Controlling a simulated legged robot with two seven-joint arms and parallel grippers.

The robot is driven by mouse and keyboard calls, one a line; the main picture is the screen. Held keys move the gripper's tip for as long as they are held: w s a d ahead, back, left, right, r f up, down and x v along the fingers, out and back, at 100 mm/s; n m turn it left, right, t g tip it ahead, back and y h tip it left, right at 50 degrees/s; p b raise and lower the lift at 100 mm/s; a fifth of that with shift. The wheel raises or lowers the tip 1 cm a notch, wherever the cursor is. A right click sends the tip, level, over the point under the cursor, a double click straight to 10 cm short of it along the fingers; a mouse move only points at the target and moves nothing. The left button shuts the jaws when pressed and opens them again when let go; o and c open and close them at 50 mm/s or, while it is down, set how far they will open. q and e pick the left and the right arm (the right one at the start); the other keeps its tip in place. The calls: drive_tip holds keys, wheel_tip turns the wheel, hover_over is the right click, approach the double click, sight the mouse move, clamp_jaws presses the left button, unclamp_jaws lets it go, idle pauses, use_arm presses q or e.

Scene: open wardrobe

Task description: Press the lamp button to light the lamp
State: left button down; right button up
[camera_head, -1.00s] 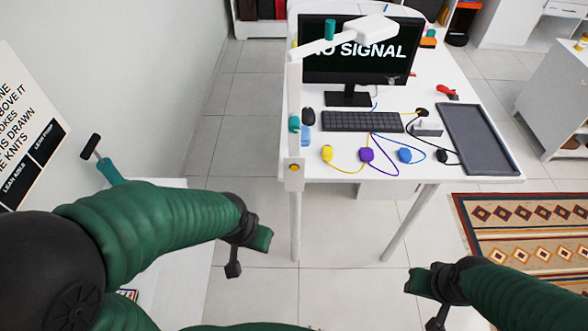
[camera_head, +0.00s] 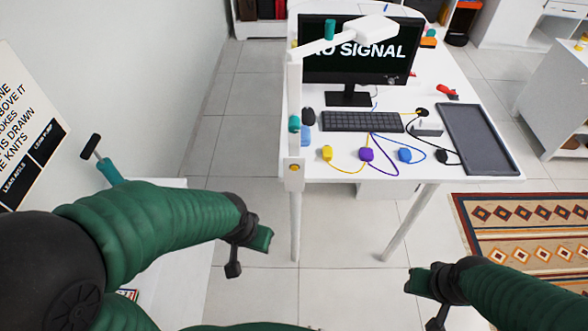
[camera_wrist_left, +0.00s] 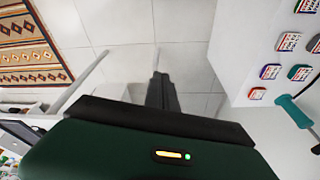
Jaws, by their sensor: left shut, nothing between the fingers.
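The white lamp (camera_head: 294,105) stands at the left edge of the white desk, with its head (camera_head: 368,28) reaching over the monitor. A round yellow-orange button (camera_head: 294,168) sits low on the lamp's post base at the desk's front left corner. The lamp looks unlit. My left gripper (camera_head: 262,239) is shut and empty, in front of and below the button, to its left and apart from it. Its dark closed fingers (camera_wrist_left: 161,92) show over the floor in the left wrist view. My right gripper (camera_head: 416,280) is at the lower right, away from the desk; its jaw state is unclear.
The desk (camera_head: 335,172) holds a monitor (camera_head: 360,52), a keyboard (camera_head: 362,121), a grey tray (camera_head: 477,138) and several coloured plugs on cables. A white surface with boxes (camera_wrist_left: 288,42) stands at the left. Floor between my arms and the desk is clear.

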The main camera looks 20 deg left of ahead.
sight(294, 168)
idle(0.5)
use_arm(q)
drive_tip(key=w+d+f+m+t+h+b, duration=0.1)
drive_tip(key=w+d+f+t+b, duration=0.1)
drive_tip(key=w, duration=0.6)
drive_tip(key=w+d+f+m+t+h+b, duration=0.1)
drive_tip(key=w+d+f+t+b, duration=0.1)
drive_tip(key=w+f+t+b, duration=0.2)
drive_tip(key=w+t+b, duration=0.2)
drive_tip(key=w+b, duration=0.2)
drive_tip(key=w, duration=0.1)
drive_tip(key=shift+m+h, duration=0.4)
drive_tip(key=w+a+p, duration=0.1)
drive_tip(key=w+a, duration=0.1)
drive_tip(key=w, duration=0.6)
drive_tip(key=shift+w+a, duration=0.2)
drive_tip(key=shift+w, duration=0.1)
drive_tip(key=shift+f, duration=0.1)
idle(0.5)
